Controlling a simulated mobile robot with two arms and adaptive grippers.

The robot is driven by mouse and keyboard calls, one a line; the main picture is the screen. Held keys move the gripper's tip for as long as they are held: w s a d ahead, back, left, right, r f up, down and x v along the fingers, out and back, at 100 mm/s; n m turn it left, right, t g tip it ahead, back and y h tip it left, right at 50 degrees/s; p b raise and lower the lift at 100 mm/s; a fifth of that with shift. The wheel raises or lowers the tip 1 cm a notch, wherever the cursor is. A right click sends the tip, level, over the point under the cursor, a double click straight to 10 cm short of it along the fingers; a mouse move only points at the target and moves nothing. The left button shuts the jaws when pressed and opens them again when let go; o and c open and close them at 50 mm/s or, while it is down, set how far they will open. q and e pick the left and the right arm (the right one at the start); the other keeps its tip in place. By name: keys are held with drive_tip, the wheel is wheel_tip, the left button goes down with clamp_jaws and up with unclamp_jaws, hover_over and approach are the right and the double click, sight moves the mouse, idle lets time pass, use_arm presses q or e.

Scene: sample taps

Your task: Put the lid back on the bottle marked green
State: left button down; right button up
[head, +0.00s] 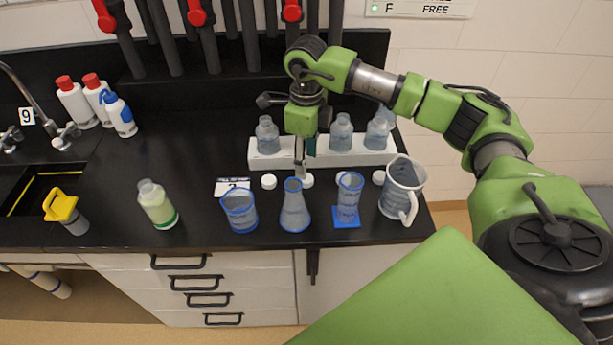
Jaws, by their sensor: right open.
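My right gripper (301,170) points down in front of the white rack, open, with its fingertips at a white lid (307,181) on the black bench. I cannot tell whether they touch it. Other white lids lie left (269,182) and right (378,177) of it, and one is partly behind a beaker. Clear open bottles stand in the white rack (256,163), including a left one (267,138) and a middle one (341,134). My gripper hides part of the rack, where a strip of dark green shows. No green mark is readable on the other bottles. My left gripper is out of view.
A green-banded container (157,206) stands left. Red-handled taps (197,15) hang above.

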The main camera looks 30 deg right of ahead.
sight(307, 178)
drive_tip(key=shift+f, duration=0.45)
drive_tip(key=shift+f+p, duration=0.25)
drive_tip(key=shift+p, duration=0.1)
wheel_tip(307, 178, down, 4)
drive_tip(key=shift+f+p, duration=0.15)
drive_tip(key=shift+p, duration=0.85)
drive_tip(key=shift+f, duration=0.2)
drive_tip(key=c, duration=0.8)
